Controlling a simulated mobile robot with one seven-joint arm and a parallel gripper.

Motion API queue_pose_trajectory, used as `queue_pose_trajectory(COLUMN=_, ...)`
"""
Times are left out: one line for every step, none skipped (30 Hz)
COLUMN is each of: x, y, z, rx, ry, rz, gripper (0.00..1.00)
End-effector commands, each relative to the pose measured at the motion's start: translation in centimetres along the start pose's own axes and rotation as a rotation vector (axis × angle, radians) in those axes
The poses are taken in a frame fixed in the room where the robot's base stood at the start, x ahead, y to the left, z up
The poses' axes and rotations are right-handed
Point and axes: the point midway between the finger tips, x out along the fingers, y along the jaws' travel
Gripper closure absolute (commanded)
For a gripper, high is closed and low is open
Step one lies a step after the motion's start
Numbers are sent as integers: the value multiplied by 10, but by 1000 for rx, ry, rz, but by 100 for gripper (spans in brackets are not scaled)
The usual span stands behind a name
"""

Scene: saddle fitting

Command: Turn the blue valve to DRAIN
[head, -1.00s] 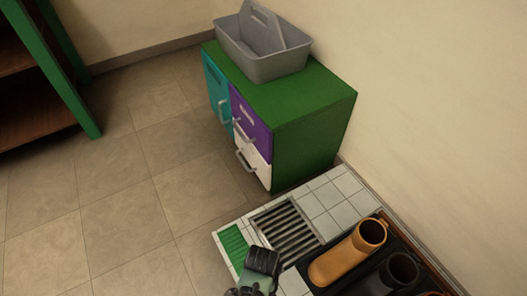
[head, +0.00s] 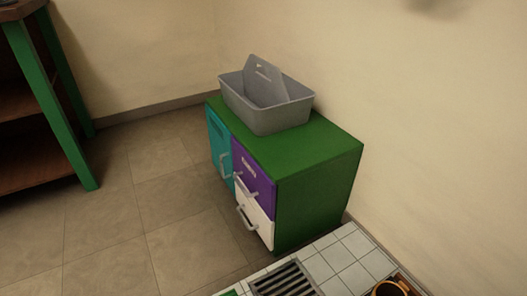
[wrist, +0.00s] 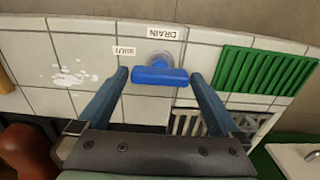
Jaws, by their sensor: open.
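The blue valve (wrist: 160,76) shows in the wrist view, its bar lying left to right in front of a pale round base. A DRAIN label (wrist: 163,32) is on the tiles above it, upside down in this view. A SHUT label (wrist: 124,51) is up and left of the bar. My gripper (wrist: 158,78) is open, with one fingertip beyond each end of the bar. I cannot tell whether either finger touches it or which label the valve points to. The valve and gripper are not in the head view.
A green grate (wrist: 262,72) and a metal grate (wrist: 205,122) are set in the tiles. In the head view, a green cabinet (head: 318,190) carries a grey caddy (head: 262,112). The metal grate (head: 285,279) and a boot top (head: 392,289) show below it.

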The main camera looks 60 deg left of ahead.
Motion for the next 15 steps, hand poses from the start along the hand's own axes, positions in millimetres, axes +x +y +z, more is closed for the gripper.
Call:
queue_pose_trajectory(x=0, y=0, z=0, rx=0, ry=0, rz=0, gripper=0)
queue_pose_trajectory(x=0, y=0, z=0, rx=0, ry=0, rz=0, gripper=5)
queue_pose_trajectory(x=0, y=0, z=0, rx=0, ry=0, rz=0, gripper=13)
queue_pose_trajectory(x=0, y=0, z=0, rx=0, ry=0, rz=0, gripper=18)
queue_pose_trajectory(x=0, y=0, z=0, rx=0, ry=0, rz=0, gripper=23)
queue_pose_trajectory(x=0, y=0, z=0, rx=0, ry=0, rz=0, gripper=31)
queue_pose_trajectory(x=0, y=0, z=0, rx=0, ry=0, rz=0, gripper=36)
queue_pose_trajectory(x=0, y=0, z=0, rx=0, ry=0, rz=0, gripper=41)
queue_pose_trajectory(x=0, y=0, z=0, rx=0, ry=0, rz=0, gripper=49)
queue_pose_trajectory(x=0, y=0, z=0, rx=0, ry=0, rz=0, gripper=54)
queue_pose_trajectory(x=0, y=0, z=0, rx=0, ry=0, rz=0, gripper=59)
queue_pose_trajectory(x=0, y=0, z=0, rx=0, ry=0, rz=0, gripper=66)
queue_pose_trajectory(x=0, y=0, z=0, rx=0, ry=0, rz=0, gripper=66)
queue_pose_trajectory(x=0, y=0, z=0, rx=0, ry=0, rz=0, gripper=66)
queue_pose_trajectory(x=0, y=0, z=0, rx=-2, ry=0, rz=0, gripper=66)
